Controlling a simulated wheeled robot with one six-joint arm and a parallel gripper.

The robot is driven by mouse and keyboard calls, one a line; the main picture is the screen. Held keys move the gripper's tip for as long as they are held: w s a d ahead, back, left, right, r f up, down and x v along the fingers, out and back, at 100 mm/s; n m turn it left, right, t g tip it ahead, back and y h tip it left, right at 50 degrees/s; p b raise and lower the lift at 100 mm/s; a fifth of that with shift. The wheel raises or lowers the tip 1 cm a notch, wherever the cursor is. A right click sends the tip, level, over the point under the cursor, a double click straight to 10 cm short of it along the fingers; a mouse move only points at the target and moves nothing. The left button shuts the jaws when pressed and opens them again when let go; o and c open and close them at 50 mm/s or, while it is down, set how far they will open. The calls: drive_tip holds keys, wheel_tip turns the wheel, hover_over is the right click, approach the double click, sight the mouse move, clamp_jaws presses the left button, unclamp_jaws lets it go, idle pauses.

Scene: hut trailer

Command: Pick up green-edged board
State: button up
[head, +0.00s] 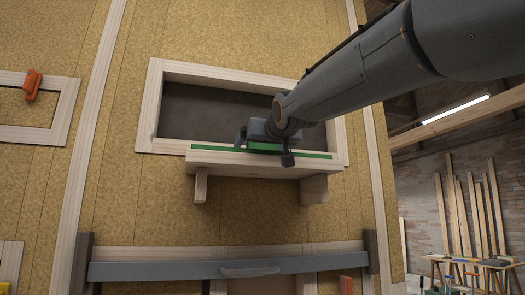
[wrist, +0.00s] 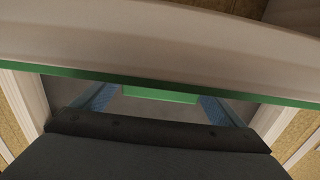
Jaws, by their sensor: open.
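The green-edged board (head: 215,150) shows as a thin green strip along the top of a pale wooden shelf, below the wall opening. My gripper (head: 264,147) is at the middle of that strip, with a finger toward each side, and hides part of it. In the wrist view the pale board (wrist: 160,42) crosses the upper picture with a green lower edge. My open gripper (wrist: 158,102) has blue-lined fingers spread apart below that edge, with a green patch between them. I cannot tell whether the fingers touch the board.
The shelf (head: 250,168) rests on two wooden brackets. The framed opening (head: 200,112) is behind my gripper. A grey bar (head: 170,271) runs below. An orange clamp (head: 32,84) sits on a frame at the left. A workbench (head: 475,262) stands far right.

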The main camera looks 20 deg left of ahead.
drive_tip(key=shift+w+a, duration=0.4)
drive_tip(key=shift+w, duration=0.2)
drive_tip(key=shift+f, duration=0.1)
drive_tip(key=shift+c, duration=0.2)
drive_tip(key=c, duration=1.6)
drive_tip(key=shift+r, duration=0.2)
wheel_tip(320, 180, up, 18)
drive_tip(key=p, duration=0.2)
drive_tip(key=shift+f+p, duration=0.1)
drive_tip(key=shift+p, duration=0.25)
